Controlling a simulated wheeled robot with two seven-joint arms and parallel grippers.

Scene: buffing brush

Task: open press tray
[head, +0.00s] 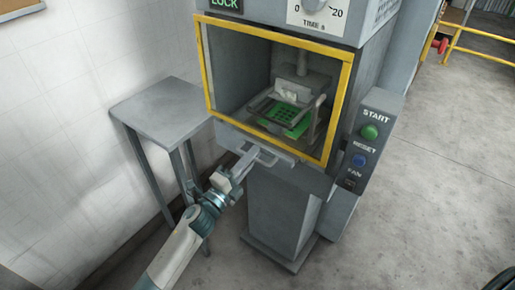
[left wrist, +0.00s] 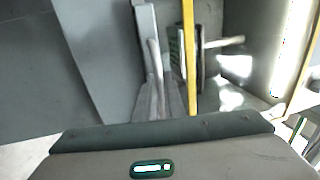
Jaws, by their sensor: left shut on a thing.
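The grey press (head: 370,65) stands in the middle of the head view, with a yellow-framed opening. Its tray front (head: 232,134) sits under the lower yellow edge, with a light grey handle (head: 268,158) sticking out. My left gripper (head: 250,159) reaches up from the lower left and is shut on the handle. In the left wrist view, its fingers (left wrist: 160,100) meet the handle bar (left wrist: 154,58) beside the tray front (left wrist: 145,35). A green plate (head: 290,115) shows inside the press, under the press head. My right gripper is not in view.
A grey side table (head: 160,108) stands left of the press, near the white wall (head: 80,110), with a bare top. A control panel (head: 365,145) with green and blue buttons is on the right. The floor (head: 440,200) at right is clear.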

